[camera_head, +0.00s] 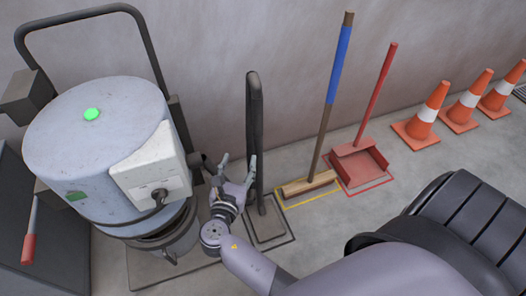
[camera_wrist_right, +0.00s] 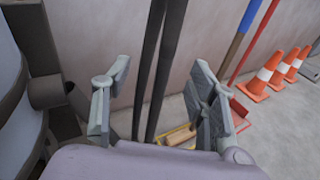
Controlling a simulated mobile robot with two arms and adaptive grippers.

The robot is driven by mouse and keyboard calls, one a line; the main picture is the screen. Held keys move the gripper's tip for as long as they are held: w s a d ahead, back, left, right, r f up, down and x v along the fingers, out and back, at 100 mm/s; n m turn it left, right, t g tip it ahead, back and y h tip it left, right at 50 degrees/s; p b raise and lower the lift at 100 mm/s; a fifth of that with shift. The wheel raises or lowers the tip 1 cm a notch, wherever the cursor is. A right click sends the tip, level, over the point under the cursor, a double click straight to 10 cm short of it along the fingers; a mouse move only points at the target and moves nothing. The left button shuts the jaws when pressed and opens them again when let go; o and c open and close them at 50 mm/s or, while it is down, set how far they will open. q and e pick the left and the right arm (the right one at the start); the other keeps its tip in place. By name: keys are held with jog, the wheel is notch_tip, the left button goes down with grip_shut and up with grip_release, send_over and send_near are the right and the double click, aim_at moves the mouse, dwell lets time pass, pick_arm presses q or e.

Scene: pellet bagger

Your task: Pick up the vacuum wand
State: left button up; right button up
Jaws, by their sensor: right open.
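The vacuum wand (camera_head: 255,110) is a tall dark tube, bent over at the top, standing upright near the wall on a dark-outlined floor spot. In the right wrist view the wand (camera_wrist_right: 157,70) appears as two dark lengths between my fingers. My right gripper (camera_head: 239,163) is open and empty, its fingers apart around the wand's lower-middle height. One finger overlaps the wand in the head view; I cannot tell whether it touches. The fingers also show in the right wrist view (camera_wrist_right: 158,85). My left gripper is not in view.
A grey-blue vacuum drum (camera_head: 85,135) with a white box stands close left of the gripper. Right of the wand are a blue-handled broom (camera_head: 337,70), a red dustpan (camera_head: 360,163) and orange cones (camera_head: 425,115). The wall (camera_head: 210,70) is behind.

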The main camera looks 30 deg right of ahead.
aim_at(256, 118)
jog(key=shift+h, duration=0.8)
jog(key=w+d+r, duration=0.1)
jog(key=w+d, duration=0.1)
jog(key=d, duration=0.1)
jog(key=w+d+r+b, duration=0.1)
jog(key=w+d, duration=0.2)
jog(key=w+d+r, duration=0.1)
jog(key=w+d, duration=0.1)
jog(key=d, duration=0.1)
jog(key=shift+w+d+r+b, duration=0.1)
jog(key=shift+w+r+b, duration=0.15)
jog(key=shift+b, duration=0.1)
jog(key=shift+w+d, duration=0.3)
jog(key=shift+d, duration=0.05)
jog(key=x, duration=0.1)
jog(key=b+x, duration=0.1)
jog(key=x, duration=0.2)
jog(key=shift+d+f, duration=0.25)
jog(key=shift+w+d, duration=0.2)
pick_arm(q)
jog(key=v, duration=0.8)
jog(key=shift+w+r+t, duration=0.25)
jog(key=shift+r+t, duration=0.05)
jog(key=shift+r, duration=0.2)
pick_arm(e)
grip_shut()
jog(key=shift+r, duration=0.1)
